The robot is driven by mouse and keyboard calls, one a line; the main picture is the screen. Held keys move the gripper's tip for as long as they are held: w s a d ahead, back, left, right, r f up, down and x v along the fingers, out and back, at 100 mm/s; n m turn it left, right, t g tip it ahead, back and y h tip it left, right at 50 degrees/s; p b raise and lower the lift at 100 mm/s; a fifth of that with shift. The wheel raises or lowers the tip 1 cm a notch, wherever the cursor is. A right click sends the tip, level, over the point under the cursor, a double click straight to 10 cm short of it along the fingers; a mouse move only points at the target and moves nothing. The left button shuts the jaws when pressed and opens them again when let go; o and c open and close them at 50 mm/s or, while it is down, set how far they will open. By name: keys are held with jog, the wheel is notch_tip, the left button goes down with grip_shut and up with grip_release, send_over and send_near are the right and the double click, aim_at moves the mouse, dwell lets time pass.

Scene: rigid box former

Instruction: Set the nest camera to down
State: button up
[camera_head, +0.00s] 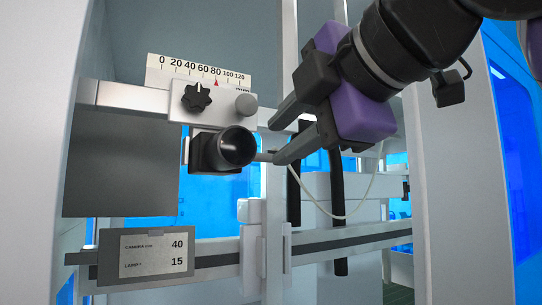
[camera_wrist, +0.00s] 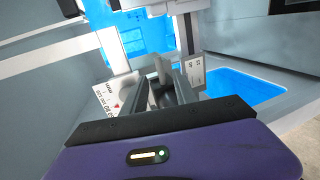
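The nest camera (camera_head: 208,153) is a dark box with a round black lens (camera_head: 238,146), hanging under the light carriage plate. Its lens faces toward the viewer and to the right, not straight down. A short grey stub (camera_head: 264,157) sticks out at its right. My gripper (camera_head: 277,141) comes in from the upper right, its two grey fingers spread apart. The lower fingertip is close to the stub's end; I cannot tell whether they touch. The wrist view shows my gripper (camera_wrist: 176,72) with dark parts around its fingertips that I cannot make out clearly.
A black star knob (camera_head: 197,97) and a grey round knob (camera_head: 246,104) sit on the carriage. The scale (camera_head: 180,72) above has a red pointer near 80. A card (camera_head: 153,253) reads camera 40, lamp 15. A lower rail (camera_head: 330,248) and a white cable (camera_head: 350,213) lie below my gripper.

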aim_at(263, 157)
jog(key=p+x, duration=0.2)
jog(key=x, duration=0.5)
jog(key=shift+w+a+f, duration=0.15)
jog(key=shift+w, duration=0.2)
grip_shut()
dwell(1.1)
